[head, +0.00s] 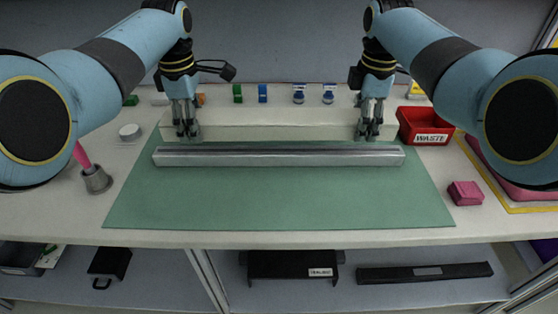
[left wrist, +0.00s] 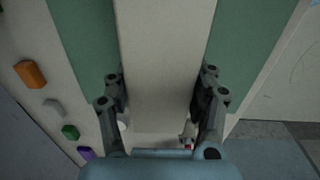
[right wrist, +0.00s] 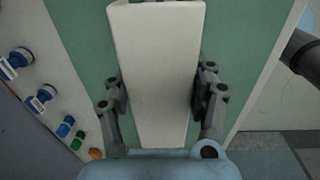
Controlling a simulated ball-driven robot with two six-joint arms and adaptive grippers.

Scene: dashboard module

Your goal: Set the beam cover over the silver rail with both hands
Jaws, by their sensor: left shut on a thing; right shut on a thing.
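The beam cover (head: 270,124) is a long cream-white bar, lying crosswise behind the silver rail. My left gripper (head: 187,134) is shut on it near its left end, and my right gripper (head: 368,134) is shut on it near its right end. In the left wrist view the cover (left wrist: 165,60) runs between the fingers (left wrist: 160,95); in the right wrist view the cover (right wrist: 157,60) also runs between the fingers (right wrist: 160,95), and its end shows. The silver rail (head: 280,158) lies on the green mat in front of the cover. Whether the cover touches the mat I cannot tell.
The green mat (head: 280,205) is bare in front of the rail. A red waste bin (head: 425,126) stands just right of the cover. Small coloured blocks and blue-white bottles (head: 299,94) line the back.

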